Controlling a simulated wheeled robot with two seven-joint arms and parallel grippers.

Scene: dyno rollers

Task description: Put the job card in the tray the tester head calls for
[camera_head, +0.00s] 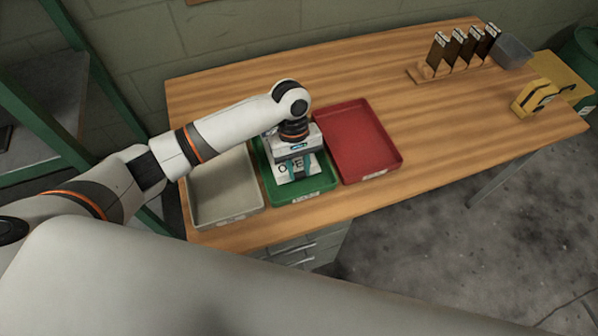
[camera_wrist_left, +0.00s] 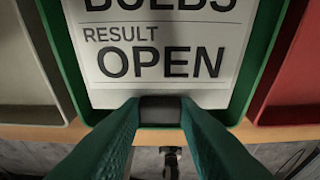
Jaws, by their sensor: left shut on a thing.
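The white job card (camera_wrist_left: 165,50) is in my left gripper. It reads "RESULT OPEN" in the left wrist view, under a cut-off line. My left gripper (camera_head: 299,182) is shut on the card's near edge, and its fingers also show in the left wrist view (camera_wrist_left: 160,108). The card also shows in the head view (camera_head: 289,167), within the outline of the green tray (camera_head: 318,186). I cannot tell whether it touches the tray floor. A grey-white tray (camera_head: 225,188) is on the left and a red tray (camera_head: 357,140) on the right. My right gripper is not seen.
The trays stand on a wooden bench (camera_head: 440,135). A rack of dark upright pieces (camera_head: 460,50), a grey bin (camera_head: 513,51) and a yellow device (camera_head: 535,97) are at the far right. Bare bench lies right of the red tray. Drawers (camera_head: 305,250) are below.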

